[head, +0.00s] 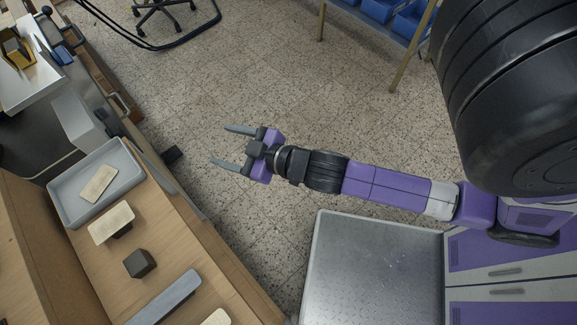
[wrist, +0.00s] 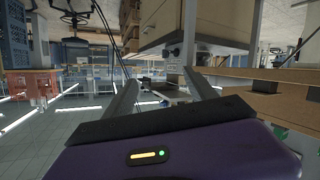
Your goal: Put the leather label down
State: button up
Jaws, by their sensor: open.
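My gripper (head: 228,147) is open and empty over the bare floor, to the right of the bench. Its two fingers also show spread apart in the wrist view (wrist: 160,92), with nothing between them. A flat beige piece, which looks like the leather label (head: 98,183), lies in a grey tray (head: 60,208) on the wooden bench. A second beige piece (head: 111,221) rests on a small dark support on the bench, in front of the tray. I cannot tell for sure which piece is the label.
The wooden bench (head: 170,262) also holds a dark block (head: 139,263) and a grey bar (head: 165,298). A grey-white machine (head: 82,120) stands behind the tray. Blue bins (head: 380,10) sit on a rack at the top. The speckled floor around my gripper is clear.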

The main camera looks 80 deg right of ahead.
jog(key=s+a+r+y, duration=0.1)
jog(key=s+a+r, duration=0.3)
jog(key=s+a, duration=0.2)
jog(key=s+a+r+y, duration=0.2)
jog(key=s+a+r, duration=0.2)
jog(key=s+a, duration=0.3)
jog(key=s, duration=0.4)
jog(key=shift+a+t, duration=0.25)
jog(key=shift+t, duration=0.15)
